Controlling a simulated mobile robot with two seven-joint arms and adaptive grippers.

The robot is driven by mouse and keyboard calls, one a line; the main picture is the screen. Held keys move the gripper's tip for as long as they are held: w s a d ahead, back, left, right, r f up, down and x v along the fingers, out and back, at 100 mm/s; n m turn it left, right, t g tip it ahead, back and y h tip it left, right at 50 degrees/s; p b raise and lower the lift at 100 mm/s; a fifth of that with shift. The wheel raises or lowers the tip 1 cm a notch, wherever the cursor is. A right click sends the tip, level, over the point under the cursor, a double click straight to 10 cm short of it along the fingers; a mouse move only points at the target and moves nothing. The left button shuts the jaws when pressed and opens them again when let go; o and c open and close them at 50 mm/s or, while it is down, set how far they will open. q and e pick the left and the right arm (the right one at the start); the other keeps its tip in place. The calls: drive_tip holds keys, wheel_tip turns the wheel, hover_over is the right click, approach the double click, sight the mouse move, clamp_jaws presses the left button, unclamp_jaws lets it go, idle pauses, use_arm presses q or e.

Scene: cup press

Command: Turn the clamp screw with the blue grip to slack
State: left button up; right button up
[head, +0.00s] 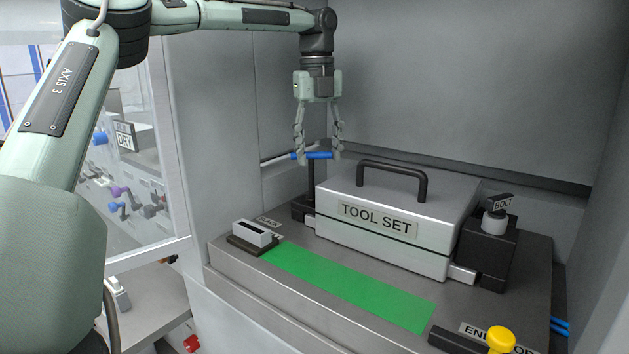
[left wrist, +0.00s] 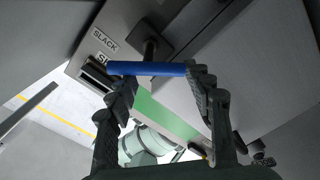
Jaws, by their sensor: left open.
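The clamp screw's blue grip (head: 319,156) sits on a dark upright post (head: 311,178) to the left of the tool set box. My left gripper (head: 318,153) points down from above, with its fingers spread around the blue grip. In the left wrist view the blue grip (left wrist: 148,69) lies crosswise near the tips of my open left gripper (left wrist: 158,82). I cannot tell whether the fingers touch it. A SLACK label (left wrist: 105,40) is beside the post in that view. My right gripper is not in view.
A white box labelled TOOL SET (head: 385,222) with a black handle stands beside the post. A black block with a BOLT lever (head: 497,202) is at its right. A green strip (head: 350,286) and a yellow knob (head: 500,339) are in front. Grey walls enclose the back.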

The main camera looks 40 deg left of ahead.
sight(311, 201)
use_arm(q)
drive_tip(key=a+f, duration=0.1)
drive_tip(key=f, duration=0.4)
drive_tip(key=a+f, duration=0.1)
drive_tip(key=f, duration=0.1)
drive_tip(key=shift+s+a+f, duration=0.35)
drive_tip(key=shift+s, duration=0.05)
drive_tip(key=shift+w+d+f, duration=0.1)
drive_tip(key=shift+w+d, duration=0.05)
drive_tip(key=shift+d, duration=0.2)
